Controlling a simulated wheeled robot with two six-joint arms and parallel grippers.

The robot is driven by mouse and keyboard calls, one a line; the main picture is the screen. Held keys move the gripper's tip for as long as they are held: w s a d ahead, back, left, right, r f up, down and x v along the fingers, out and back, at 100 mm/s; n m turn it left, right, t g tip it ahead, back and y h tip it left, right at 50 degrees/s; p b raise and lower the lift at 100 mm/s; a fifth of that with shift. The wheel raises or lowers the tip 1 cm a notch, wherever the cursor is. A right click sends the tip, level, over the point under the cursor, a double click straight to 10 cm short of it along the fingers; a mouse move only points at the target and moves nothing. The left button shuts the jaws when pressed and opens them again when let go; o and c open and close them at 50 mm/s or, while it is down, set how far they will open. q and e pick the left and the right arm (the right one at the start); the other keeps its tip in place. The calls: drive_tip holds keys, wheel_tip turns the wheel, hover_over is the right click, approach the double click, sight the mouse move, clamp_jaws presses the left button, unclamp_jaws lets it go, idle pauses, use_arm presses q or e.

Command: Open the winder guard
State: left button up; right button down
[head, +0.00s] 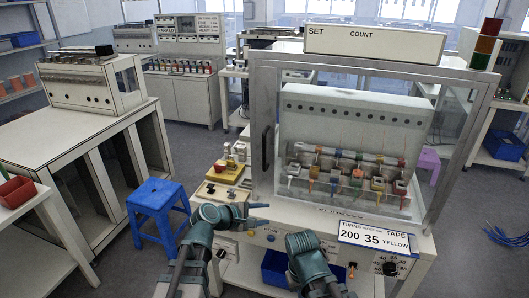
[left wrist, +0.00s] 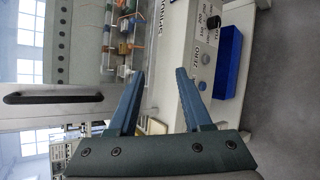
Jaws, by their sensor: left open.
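The winder guard (head: 256,125) is a light grey frame with clear panes around the winder (head: 350,115), and it looks shut. Its black upright handle (head: 265,150) is on the left front post. The handle also shows in the left wrist view (left wrist: 45,97), at the left, where the picture is turned sideways. My left gripper (head: 265,214) is open and empty, in front of the machine's lower left, below the handle and apart from it. Its two blue fingers (left wrist: 157,90) show in the left wrist view. My right gripper (head: 308,250) is low at the front centre; its fingertips cannot be made out.
A blue stool (head: 157,205) stands left of the machine. A yellow tray (head: 226,174) lies by the guard's left side. A blue bin (head: 274,268) sits under the front panel. A settings card (head: 376,238) and a dial (head: 389,268) are at the front right. A workbench (head: 85,140) stands at left.

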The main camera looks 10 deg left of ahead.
use_arm(q)
drive_tip(key=w+a+r+n+t, duration=0.35)
drive_tip(key=w+r+n, duration=0.2)
drive_tip(key=n, duration=0.25)
wheel_tip(320, 180, up, 5)
drive_tip(key=n+t+y, duration=0.1)
drive_tip(key=n+t, duration=0.3)
drive_tip(key=n, duration=0.4)
hover_over(264, 167)
drive_tip(key=shift+w+r, duration=0.15)
drive_tip(key=shift+w, duration=0.3)
clamp_jaws()
